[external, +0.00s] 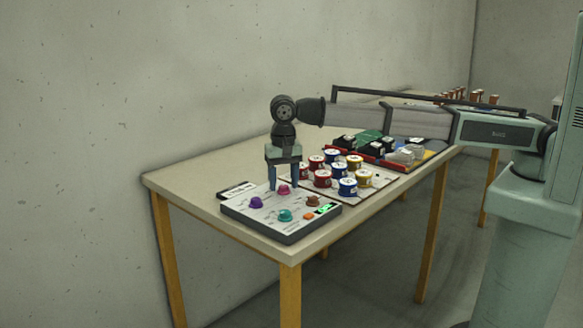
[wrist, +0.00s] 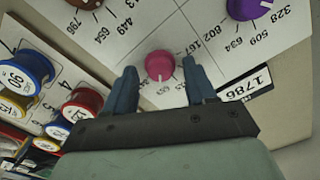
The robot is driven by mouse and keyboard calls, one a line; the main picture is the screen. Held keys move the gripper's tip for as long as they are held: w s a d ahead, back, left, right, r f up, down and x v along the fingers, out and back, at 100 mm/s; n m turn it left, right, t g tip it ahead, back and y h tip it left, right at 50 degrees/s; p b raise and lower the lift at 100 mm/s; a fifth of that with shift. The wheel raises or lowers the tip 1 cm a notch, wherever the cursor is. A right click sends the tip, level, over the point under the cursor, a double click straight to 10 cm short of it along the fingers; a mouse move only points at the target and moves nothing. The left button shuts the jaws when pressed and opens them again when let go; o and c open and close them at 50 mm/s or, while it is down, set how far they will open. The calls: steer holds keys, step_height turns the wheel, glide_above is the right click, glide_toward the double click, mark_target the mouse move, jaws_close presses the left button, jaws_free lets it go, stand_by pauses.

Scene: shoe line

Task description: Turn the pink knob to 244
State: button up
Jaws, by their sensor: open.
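The pink knob (external: 284,190) sits on the white panel of a grey control box (external: 293,236) near the front of the table. In the wrist view the pink knob (wrist: 160,66) lies between the tips of my gripper (wrist: 161,80). My gripper (external: 285,185) points down over the box, with its two blue fingers open, one on each side of the knob and apart from it. Printed numbers ring the knob, partly hidden by the fingers and the knob; I cannot read its pointer setting.
A purple knob (external: 256,203), a teal knob (external: 285,215) and a brown knob (external: 313,201) share the panel, with a lit green display (external: 327,208). Several thread spools (external: 347,187) stand to the right. A card reading 1786 (wrist: 246,85) lies beside the box. The table's left side is clear.

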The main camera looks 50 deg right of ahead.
steer(key=shift+c, duration=0.3)
jaws_close()
steer(key=shift+n, duration=0.4)
steer(key=n, duration=0.3)
steer(key=shift+n, duration=0.4)
steer(key=n, duration=0.3)
steer(key=shift+n, duration=0.3)
steer(key=n, duration=0.3)
steer(key=shift+n, duration=2.2)
